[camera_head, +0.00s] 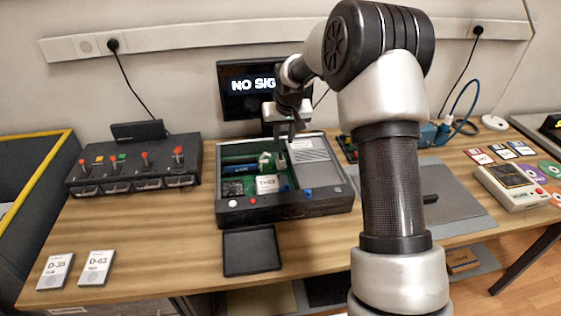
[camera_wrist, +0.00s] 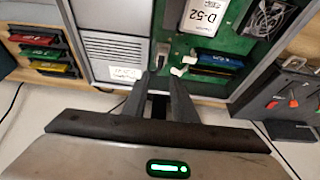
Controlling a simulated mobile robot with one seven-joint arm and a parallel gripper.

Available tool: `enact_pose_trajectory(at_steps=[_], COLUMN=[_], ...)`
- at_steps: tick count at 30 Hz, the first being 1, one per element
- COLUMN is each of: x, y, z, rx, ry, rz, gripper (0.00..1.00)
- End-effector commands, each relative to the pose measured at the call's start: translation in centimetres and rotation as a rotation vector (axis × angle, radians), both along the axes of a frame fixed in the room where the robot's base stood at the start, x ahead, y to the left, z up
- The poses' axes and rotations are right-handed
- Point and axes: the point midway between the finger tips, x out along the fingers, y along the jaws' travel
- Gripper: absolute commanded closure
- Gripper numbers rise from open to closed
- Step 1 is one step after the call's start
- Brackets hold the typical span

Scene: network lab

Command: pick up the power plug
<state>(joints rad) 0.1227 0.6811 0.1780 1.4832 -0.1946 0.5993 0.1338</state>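The case walls and a grey vented block (camera_wrist: 115,48) are close to my fingers. A monitor (camera_head: 246,92) stands behind. A switch box (camera_head: 135,170) is at left, an empty black tray (camera_head: 251,250) in front, a grey mat (camera_head: 455,208) at right.

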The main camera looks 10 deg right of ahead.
Motion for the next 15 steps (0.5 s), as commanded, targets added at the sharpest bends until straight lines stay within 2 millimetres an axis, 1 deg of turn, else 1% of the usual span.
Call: enact_pose_trajectory(at_steps=[1, 3, 6, 9, 13, 15], x=[0.4, 0.9, 1.6, 2.0, 2.2, 2.2], y=[0.0, 0.0, 0.0, 0.0, 0.0, 0.1], z=[-1.3, -2.6, -4.0, -4.9, -5.5, -6.3], rx=[0.001, 0.001, 0.000, 0.000, 0.000, 0.000], ry=[0.002, 0.003, 0.001, 0.000, 0.000, 0.002], rz=[0.000, 0.000, 0.001, 0.001, 0.000, 0.000], gripper=[0.75, 0.75, 0.75, 0.75, 0.75, 0.75])
